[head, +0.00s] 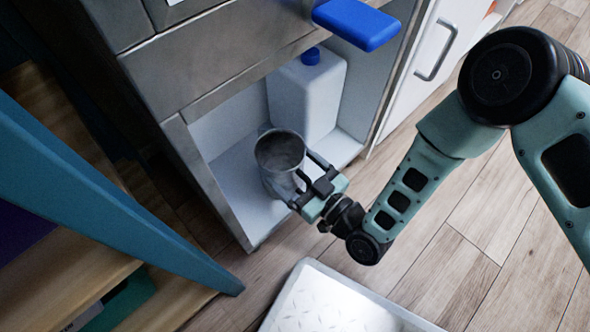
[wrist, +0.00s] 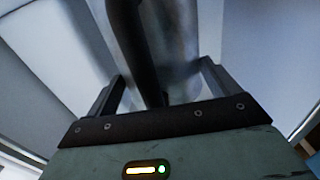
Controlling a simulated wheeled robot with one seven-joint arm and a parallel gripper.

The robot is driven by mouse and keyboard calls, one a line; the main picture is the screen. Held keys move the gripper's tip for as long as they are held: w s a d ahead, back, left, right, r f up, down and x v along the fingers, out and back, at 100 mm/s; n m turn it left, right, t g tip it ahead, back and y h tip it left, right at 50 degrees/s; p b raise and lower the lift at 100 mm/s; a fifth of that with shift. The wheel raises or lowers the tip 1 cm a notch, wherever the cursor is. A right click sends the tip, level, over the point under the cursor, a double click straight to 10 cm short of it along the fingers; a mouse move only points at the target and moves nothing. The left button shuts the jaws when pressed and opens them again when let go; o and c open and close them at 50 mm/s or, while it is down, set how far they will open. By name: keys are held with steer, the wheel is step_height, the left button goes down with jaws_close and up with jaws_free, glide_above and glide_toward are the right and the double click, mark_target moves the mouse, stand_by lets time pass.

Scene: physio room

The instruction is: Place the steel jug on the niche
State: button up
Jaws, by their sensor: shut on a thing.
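The steel jug (head: 279,158) is upright inside the open niche (head: 233,199) low in the grey cabinet, near its front left. My gripper (head: 308,184) reaches in from the front right and is shut on the jug at its near side. In the wrist view the jug (wrist: 185,55) rises between the two fingers of my gripper (wrist: 160,88), with a dark strip, likely its handle, in front. I cannot tell whether the jug's base touches the niche floor; my gripper and the jug's body hide part of it.
A white canister (head: 306,97) with a blue cap stands behind and right of the jug in the niche. A blue object (head: 356,23) juts out above. A teal beam (head: 110,190) and wooden shelves are at the left. A white textured platform (head: 335,303) lies on the floor in front.

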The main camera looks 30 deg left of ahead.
steer(key=shift+f, duration=0.15)
steer(key=o, duration=0.9)
steer(key=shift+o, duration=0.2)
steer(key=shift+r, duration=0.2)
steer(key=shift+s+d+r+p, duration=0.1)
steer(key=shift+d+p, duration=0.2)
steer(key=shift+d, duration=0.05)
steer(key=p+v, duration=0.6)
steer(key=v, duration=0.5)
steer(key=shift+d, duration=0.15)
